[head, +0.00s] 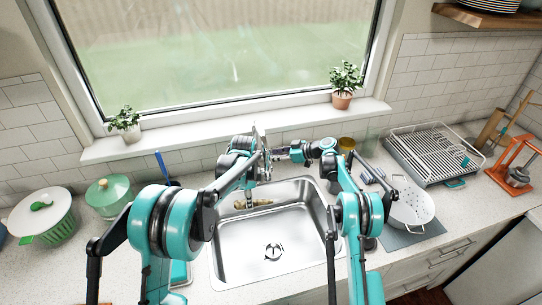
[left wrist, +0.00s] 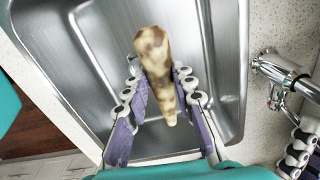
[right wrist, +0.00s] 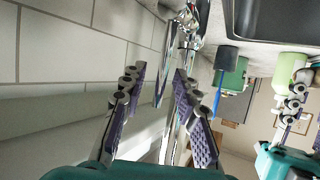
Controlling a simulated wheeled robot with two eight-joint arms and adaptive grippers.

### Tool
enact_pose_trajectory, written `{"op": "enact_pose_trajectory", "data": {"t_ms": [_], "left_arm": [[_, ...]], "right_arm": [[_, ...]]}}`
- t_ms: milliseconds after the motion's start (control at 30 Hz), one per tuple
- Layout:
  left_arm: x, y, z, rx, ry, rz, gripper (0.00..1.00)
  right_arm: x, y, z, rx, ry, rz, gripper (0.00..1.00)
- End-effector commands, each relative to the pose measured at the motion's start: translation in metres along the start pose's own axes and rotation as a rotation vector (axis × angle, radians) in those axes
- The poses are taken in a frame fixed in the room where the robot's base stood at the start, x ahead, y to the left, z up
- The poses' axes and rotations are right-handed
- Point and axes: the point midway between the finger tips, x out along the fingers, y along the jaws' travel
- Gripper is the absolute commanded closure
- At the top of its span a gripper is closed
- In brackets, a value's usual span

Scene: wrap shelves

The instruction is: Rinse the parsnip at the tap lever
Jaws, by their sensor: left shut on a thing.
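The parsnip (left wrist: 157,65) is cream with brown dirty patches. My left gripper (left wrist: 158,90) is shut on it, one finger on each side, and holds it over the steel sink (left wrist: 215,60). In the head view the parsnip (head: 262,202) shows near the sink's back left, partly hidden by my arm. The chrome tap (left wrist: 275,68) stands at the sink's edge, with a small lever (left wrist: 276,98) beside it. My right gripper (right wrist: 158,90) is open and empty close to the tap (right wrist: 189,45); whether it touches the lever cannot be told.
A white colander (head: 412,207) and a dish rack (head: 432,150) stand right of the sink. A green-lidded pot (head: 108,195) and a white-lidded bowl (head: 42,215) stand at left. Potted plants (head: 342,84) line the windowsill. The sink's front is clear.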

Motion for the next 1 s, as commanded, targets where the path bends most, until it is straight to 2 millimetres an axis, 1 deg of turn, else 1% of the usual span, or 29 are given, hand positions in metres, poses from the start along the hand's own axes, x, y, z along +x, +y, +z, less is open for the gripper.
{"op": "enact_pose_trajectory", "data": {"t_ms": [67,100,200,433,700,967,1000], "left_arm": [[-0.0001,0.0000,0.0000,0.000,0.000,0.000,1.00],[-0.0001,0.0000,0.0000,0.000,0.000,0.000,1.00],[-0.0001,0.0000,0.0000,0.000,0.000,0.000,1.00],[-0.0001,0.0000,0.0000,0.000,0.000,0.000,1.00],[0.0000,0.0000,0.0000,0.000,0.000,0.000,1.00],[-0.0001,0.0000,0.0000,0.000,0.000,0.000,1.00],[-0.0001,0.0000,0.0000,0.000,0.000,0.000,1.00]], "right_arm": [[-0.0002,0.0000,0.0000,0.000,0.000,0.000,0.70],[-0.0002,0.0000,0.0000,0.000,0.000,0.000,0.75],[-0.0003,-0.0001,0.0000,0.000,0.000,0.000,1.00],[-0.0005,-0.0005,0.0002,-0.004,0.003,0.001,1.00],[-0.0050,-0.0089,0.0030,-0.099,0.072,0.038,1.00],[-0.0051,-0.0090,0.0028,-0.104,0.075,0.039,1.00],[-0.0052,-0.0090,0.0028,-0.104,0.075,0.039,0.86]]}}
